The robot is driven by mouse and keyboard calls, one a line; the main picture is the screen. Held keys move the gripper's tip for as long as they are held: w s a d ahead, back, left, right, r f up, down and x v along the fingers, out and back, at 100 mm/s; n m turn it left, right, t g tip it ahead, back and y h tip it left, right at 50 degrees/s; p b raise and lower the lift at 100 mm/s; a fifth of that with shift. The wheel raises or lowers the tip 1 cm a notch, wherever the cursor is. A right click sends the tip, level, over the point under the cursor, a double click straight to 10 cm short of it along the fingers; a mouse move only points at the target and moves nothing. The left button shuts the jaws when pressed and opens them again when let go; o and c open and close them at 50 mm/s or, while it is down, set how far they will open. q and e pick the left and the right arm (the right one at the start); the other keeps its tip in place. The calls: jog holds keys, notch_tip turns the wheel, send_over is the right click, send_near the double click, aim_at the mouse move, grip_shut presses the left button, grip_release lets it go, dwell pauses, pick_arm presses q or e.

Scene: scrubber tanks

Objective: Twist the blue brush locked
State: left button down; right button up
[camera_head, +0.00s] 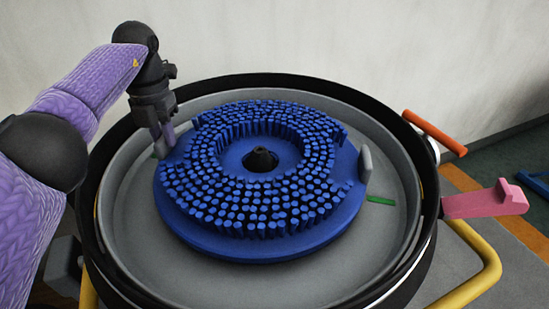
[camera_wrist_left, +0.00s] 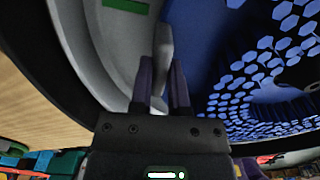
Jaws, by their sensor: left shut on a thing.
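The blue brush (camera_head: 262,231) is a round disc with several rings of blue bristles facing up and a dark hub (camera_head: 261,159) in its middle. It lies in a grey basin (camera_head: 140,232). It also shows in the left wrist view (camera_wrist_left: 197,80). My left gripper (camera_head: 165,138) is at the brush's far left rim, its fingers shut on a grey upright tab (camera_wrist_left: 163,45). A matching grey tab (camera_head: 365,164) stands free at the right rim. A green mark (camera_head: 380,200) lies on the basin just below and right of it. My right gripper is not in view.
A black rim (camera_head: 428,200) surrounds the basin. An orange handle (camera_head: 435,132), a pink lever (camera_head: 485,203) and a yellow tube (camera_head: 488,270) stick out at the right. A pale wall (camera_head: 350,40) stands behind.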

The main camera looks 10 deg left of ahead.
pick_arm(q)
jog(key=shift+w+f+b, duration=0.1)
jog(key=shift+w+b, duration=0.1)
jog(key=shift+b, duration=0.4)
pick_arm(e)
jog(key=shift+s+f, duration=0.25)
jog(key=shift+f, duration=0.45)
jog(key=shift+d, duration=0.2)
pick_arm(q)
jog(key=shift+w, duration=0.1)
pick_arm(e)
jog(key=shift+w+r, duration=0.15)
pick_arm(q)
jog(key=shift+w+m+p, duration=0.3)
jog(key=shift+m, duration=0.1)
jog(key=c, duration=0.5)
grip_release()
jog(key=shift+w, duration=0.1)
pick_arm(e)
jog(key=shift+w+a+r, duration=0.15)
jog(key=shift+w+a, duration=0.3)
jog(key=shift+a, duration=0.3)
